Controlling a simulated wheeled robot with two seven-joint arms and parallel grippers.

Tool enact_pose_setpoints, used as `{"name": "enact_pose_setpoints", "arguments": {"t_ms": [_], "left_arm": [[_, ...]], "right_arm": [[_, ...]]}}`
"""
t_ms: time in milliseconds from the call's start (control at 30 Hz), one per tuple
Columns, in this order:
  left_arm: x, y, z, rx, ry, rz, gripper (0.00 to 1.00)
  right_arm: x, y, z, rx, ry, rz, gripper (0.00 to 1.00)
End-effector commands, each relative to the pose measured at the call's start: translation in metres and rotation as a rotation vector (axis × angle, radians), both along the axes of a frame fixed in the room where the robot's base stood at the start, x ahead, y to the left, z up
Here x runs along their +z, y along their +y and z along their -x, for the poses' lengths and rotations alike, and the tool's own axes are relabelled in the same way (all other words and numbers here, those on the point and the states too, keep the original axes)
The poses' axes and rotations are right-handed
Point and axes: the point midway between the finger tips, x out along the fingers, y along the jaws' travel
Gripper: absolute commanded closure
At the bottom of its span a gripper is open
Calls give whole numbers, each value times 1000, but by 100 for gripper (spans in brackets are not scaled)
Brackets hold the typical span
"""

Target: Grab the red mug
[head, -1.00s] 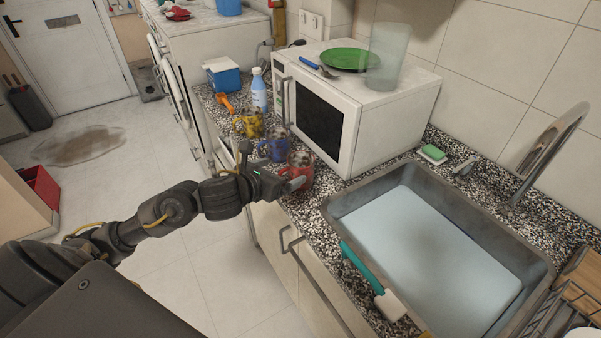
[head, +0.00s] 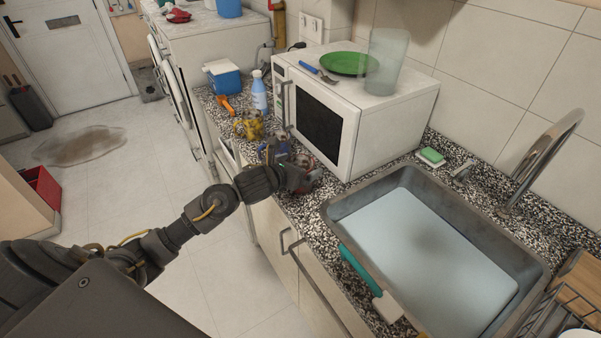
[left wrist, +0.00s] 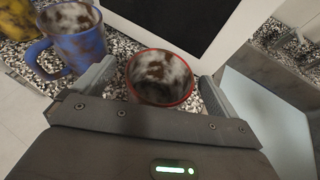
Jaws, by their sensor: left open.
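The red mug (left wrist: 160,78) stands on the speckled counter in front of the microwave, dirty inside. In the left wrist view it lies between the two spread fingers of my left gripper (left wrist: 152,90), with its lower part hidden by the gripper body. In the head view the red mug (head: 311,174) is largely hidden behind my left gripper (head: 299,172). The left gripper is open. I cannot tell whether a finger touches the mug. My right gripper is in neither view.
A blue mug (left wrist: 78,42) stands close by on the left, near one finger. A yellow mug (head: 248,126) stands beyond it. The microwave (head: 385,130) is just behind the mugs. A sink (head: 335,208) lies to the right, with a teal-handled brush (head: 362,269) on its front edge.

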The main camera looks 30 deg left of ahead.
Motion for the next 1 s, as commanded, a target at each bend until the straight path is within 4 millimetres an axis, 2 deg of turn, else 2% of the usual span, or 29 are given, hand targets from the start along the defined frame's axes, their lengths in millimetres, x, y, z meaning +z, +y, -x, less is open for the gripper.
{"name": "enact_pose_setpoints", "arguments": {"t_ms": [100, 367, 767, 800, 1000], "left_arm": [[-4, -1, -9, 1, 1, 0, 3], [-5, -1, -11, 0, -1, 0, 4], [-5, -1, -11, 0, 0, 0, 56], [-4, -1, -11, 0, -2, 0, 59], [-4, -1, -11, 0, -2, 0, 59]], "right_arm": [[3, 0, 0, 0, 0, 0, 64], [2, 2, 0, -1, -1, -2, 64], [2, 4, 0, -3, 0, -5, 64], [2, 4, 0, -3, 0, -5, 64], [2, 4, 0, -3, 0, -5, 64]]}}
